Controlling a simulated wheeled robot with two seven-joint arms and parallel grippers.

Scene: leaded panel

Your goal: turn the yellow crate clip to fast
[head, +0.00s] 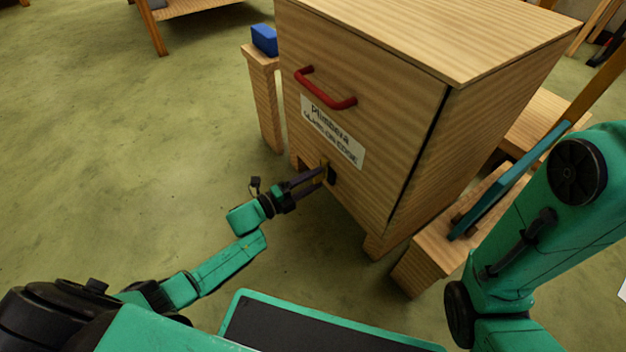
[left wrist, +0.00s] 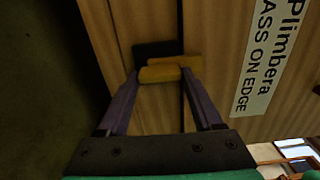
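The yellow crate clip (head: 324,168) is on the lower front of the wooden crate (head: 420,140), by a dark plate. The clip also shows in the left wrist view (left wrist: 160,74). A second yellow piece (left wrist: 188,61) lies just behind its right end, partly covered by a finger. My left gripper (head: 318,178) reaches the crate front. In the left wrist view its dark purple fingers (left wrist: 160,76) sit against both ends of the clip's front bar, with no clear gap. My right arm is at the right edge; its gripper is out of view.
A red handle (head: 326,90) and a white label (head: 332,132) are on the crate front above the clip. A blue block (head: 264,40) sits on a wooden post at left. A wooden bench (head: 440,258) stands at right. The floor at left is clear.

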